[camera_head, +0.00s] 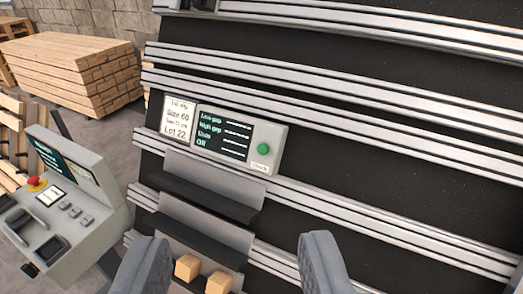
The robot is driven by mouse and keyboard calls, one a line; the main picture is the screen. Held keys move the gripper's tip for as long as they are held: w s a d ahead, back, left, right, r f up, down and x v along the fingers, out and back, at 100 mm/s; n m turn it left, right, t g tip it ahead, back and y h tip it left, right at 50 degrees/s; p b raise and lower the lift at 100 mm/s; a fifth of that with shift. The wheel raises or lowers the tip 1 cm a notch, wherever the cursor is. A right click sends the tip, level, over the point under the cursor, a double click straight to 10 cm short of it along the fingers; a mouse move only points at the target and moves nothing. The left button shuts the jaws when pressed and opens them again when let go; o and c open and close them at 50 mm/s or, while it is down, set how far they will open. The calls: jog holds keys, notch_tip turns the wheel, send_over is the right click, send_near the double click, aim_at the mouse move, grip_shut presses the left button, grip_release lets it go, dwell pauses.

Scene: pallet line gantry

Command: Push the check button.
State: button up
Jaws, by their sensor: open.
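The check button is a round green button (263,149) on the right end of a light grey panel box (281,133). A small label under it seems to read "Check". A dark screen (222,135) with text lines fills the box's left and middle. My gripper (232,252) is at the bottom of the view, its two grey fingers wide apart. It is open and empty. The fingertips show below the panel in the picture, apart from the button. Nothing covers the button.
A paper label reading "Lot 22" (176,119) is left of the screen. Grey ledges (209,196) lie below, with two small wooden blocks (187,266) between my fingers in the picture. A control console (85,217) with a red knob stands left. Stacked timber (75,68) is behind.

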jog(key=shift+c, duration=0.3)
grip_shut()
dwell(1.4)
